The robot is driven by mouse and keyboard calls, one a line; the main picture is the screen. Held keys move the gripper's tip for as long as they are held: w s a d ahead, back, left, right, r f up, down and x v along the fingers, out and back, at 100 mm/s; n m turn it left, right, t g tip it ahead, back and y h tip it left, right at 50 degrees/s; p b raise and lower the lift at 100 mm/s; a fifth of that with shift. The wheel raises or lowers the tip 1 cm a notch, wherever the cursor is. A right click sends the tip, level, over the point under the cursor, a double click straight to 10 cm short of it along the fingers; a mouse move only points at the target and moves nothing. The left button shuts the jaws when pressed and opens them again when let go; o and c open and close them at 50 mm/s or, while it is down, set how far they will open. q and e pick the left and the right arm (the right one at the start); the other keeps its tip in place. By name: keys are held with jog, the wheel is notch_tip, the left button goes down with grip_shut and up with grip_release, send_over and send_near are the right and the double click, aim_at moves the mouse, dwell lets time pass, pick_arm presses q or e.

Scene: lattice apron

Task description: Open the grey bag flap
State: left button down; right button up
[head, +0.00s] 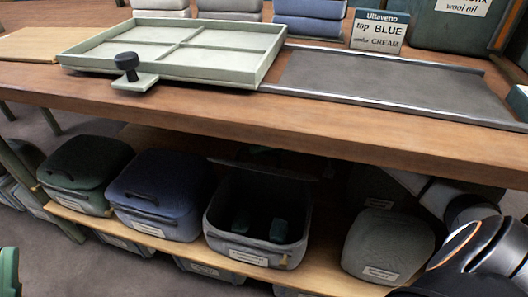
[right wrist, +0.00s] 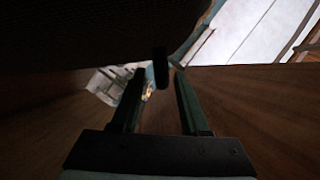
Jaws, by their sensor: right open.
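The grey bag (head: 245,245) stands on the low shelf, third from the left, with its mouth open and dark inside. Its flap (head: 262,170) is raised at the back, in shadow under the table top. Two dark green things (head: 279,230) show inside the bag. My right arm reaches in from the right under the table; its hand is mostly hidden in shadow in the head view. In the right wrist view my right gripper (right wrist: 160,72) is open, with a dark bar between its fingertips and a dark surface above. A green part at the lower left edge may be my left gripper (head: 8,272).
A green bag (head: 85,170) and a blue bag (head: 160,190) stand to the left, a closed grey-green bag (head: 390,245) to the right. The wooden table (head: 220,112) overhangs them, carrying a pale divided tray (head: 180,50) and a dark mat (head: 390,80).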

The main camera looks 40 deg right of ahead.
jog(key=shift+c, duration=0.3)
grip_shut()
dwell(1.1)
